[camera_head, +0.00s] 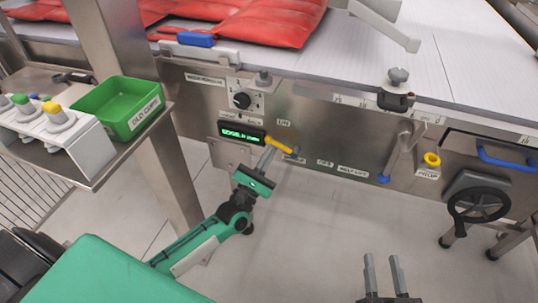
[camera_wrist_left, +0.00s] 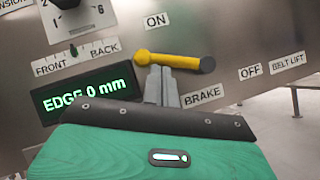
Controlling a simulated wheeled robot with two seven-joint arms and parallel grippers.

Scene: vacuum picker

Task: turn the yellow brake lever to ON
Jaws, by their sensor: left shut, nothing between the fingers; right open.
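The yellow brake lever (camera_head: 278,146) is on the steel machine front. In the left wrist view the lever (camera_wrist_left: 172,60) lies nearly level, its round knob to the left and its grey pivot to the right. The ON label (camera_wrist_left: 157,20) is above it, the OFF label (camera_wrist_left: 250,70) to its right and the BRAKE label (camera_wrist_left: 202,95) below. My left gripper (camera_head: 267,153) is shut and empty, its fingertips (camera_wrist_left: 161,72) right at the lever's lower edge; I cannot tell whether they touch. My right gripper (camera_head: 383,261) is open and empty, low in front of the machine.
A green display (camera_wrist_left: 85,92) reading EDGE 0 mm is left of the lever, with a black dial (camera_head: 241,100) above it. A green bin (camera_head: 118,105) stands on a side shelf. A black handwheel (camera_head: 478,203) is at the right. The floor before the machine is clear.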

